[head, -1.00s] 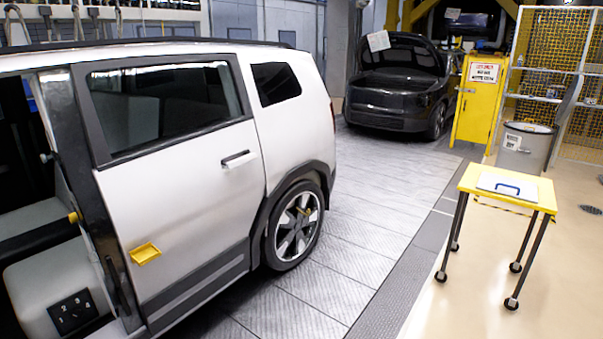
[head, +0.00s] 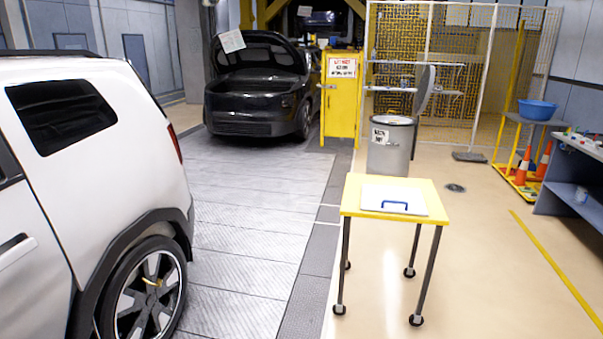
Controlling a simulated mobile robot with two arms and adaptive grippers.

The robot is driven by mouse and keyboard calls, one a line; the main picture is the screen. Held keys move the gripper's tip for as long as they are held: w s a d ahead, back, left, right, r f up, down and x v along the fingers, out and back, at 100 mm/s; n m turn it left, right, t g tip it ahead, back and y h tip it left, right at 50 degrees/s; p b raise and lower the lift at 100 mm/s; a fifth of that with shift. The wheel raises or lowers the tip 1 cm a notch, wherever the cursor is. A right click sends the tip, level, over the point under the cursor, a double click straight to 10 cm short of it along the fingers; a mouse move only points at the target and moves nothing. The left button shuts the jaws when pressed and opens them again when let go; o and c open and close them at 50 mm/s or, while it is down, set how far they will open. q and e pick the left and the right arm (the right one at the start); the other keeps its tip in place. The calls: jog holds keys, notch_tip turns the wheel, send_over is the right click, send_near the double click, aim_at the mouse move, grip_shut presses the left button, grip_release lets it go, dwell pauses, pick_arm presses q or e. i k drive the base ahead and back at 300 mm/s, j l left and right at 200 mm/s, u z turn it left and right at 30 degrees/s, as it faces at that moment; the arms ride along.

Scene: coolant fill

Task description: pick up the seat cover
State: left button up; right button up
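A flat white item (head: 378,199) with a blue loop (head: 395,205) on its front part lies on top of the small yellow table (head: 352,207). It may be the seat cover; no other thing in view looks like one. The table stands right of the middle in the head view, on dark legs with casters. Neither of my grippers is in view, and nothing touches the white item.
A white car (head: 110,150) fills the left side. A black car (head: 255,95) with its hood up stands at the back by a yellow cabinet (head: 341,110). A grey bin (head: 392,150) is behind the table. A workbench (head: 575,185) and orange cones (head: 522,166) are at right. Floor around the table is clear.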

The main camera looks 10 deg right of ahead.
aim_at(378, 198)
jog(key=i, duration=1.05)
jog(key=i+z, duration=0.1)
jog(key=i, duration=0.95)
jog(key=i+j+z, duration=0.15)
jog(key=i+z, duration=0.35)
jog(key=i+j+z, duration=0.25)
jog(key=z, duration=0.25)
jog(key=i+j+z, duration=0.5)
jog(key=k, duration=0.1)
